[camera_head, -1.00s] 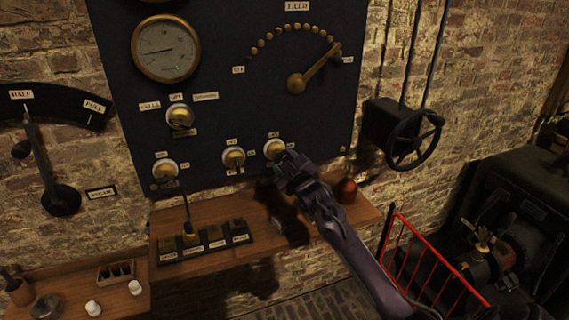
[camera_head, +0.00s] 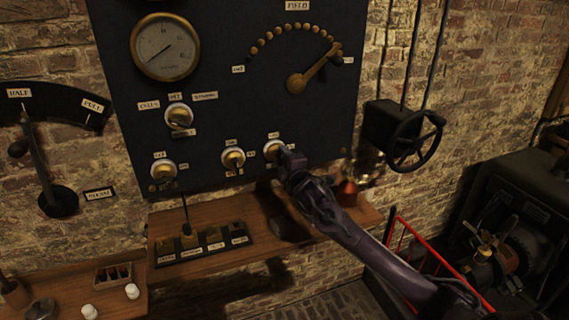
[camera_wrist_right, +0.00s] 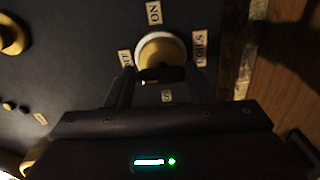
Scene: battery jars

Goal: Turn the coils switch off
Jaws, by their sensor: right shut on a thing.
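The right-hand brass switch (camera_head: 272,147) of the panel's bottom row has a white collar. My right gripper (camera_head: 288,160) is at this switch and shut on its dark handle, which covers part of it. In the right wrist view the brass dome (camera_wrist_right: 160,50) shows just beyond the fingers, and the dark handle bar (camera_wrist_right: 162,75) lies between the two fingertips (camera_wrist_right: 161,84). Small labels surround the switch; an ON label (camera_wrist_right: 153,12) appears turned over, and the others are hard to read. My left gripper is not in view.
Similar switches (camera_head: 233,158) stand to the left on the dark panel (camera_head: 240,100). A round gauge (camera_head: 165,46) is above. A wooden shelf (camera_head: 340,222) with a red bottle (camera_head: 347,192) lies below. A handwheel (camera_head: 417,140) and red railing (camera_head: 408,245) are at right.

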